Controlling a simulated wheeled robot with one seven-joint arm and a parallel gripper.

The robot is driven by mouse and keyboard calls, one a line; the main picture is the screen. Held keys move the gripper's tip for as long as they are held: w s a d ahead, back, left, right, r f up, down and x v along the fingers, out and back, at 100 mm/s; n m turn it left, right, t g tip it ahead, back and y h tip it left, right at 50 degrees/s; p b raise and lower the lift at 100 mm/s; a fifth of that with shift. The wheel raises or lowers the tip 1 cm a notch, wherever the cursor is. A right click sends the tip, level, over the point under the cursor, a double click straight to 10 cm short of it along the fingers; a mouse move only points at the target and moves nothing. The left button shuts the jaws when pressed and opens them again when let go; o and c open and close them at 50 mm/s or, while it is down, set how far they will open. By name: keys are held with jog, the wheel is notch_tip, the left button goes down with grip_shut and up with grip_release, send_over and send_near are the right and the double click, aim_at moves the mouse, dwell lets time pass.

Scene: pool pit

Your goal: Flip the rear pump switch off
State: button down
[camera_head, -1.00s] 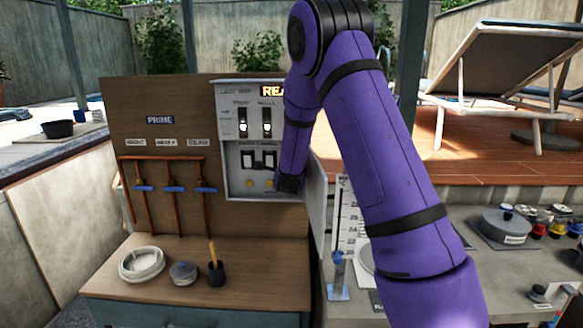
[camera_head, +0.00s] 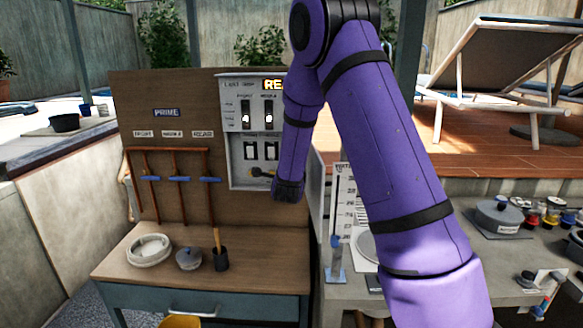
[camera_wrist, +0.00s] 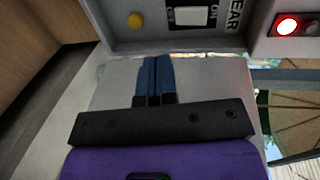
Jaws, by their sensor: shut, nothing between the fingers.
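The grey pump panel (camera_head: 236,170) is on the wooden board, with two lower switches showing in the head view. In the wrist view, the rear switch (camera_wrist: 190,16) is a white rocker beside the sideways word REAR, with OFF on its left and ON on its right. I cannot tell which way it is tipped. My gripper (camera_wrist: 158,62) is shut and empty. Its blue fingertips show just below the rocker in the wrist view, apparently apart from it. In the head view, my gripper (camera_head: 268,174) is by the panel's lower right, and my arm hides the panel's right side.
Copper pipes with blue handles (camera_head: 180,179) are left of the panel.

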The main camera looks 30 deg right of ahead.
jog(key=shift+s+a+f, duration=0.2)
jog(key=shift+s+a, duration=0.5)
jog(key=shift+s, duration=0.3)
jog(key=shift+s+a+f, duration=0.2)
jog(key=shift+s+a, duration=0.45)
jog(key=shift+s, duration=0.3)
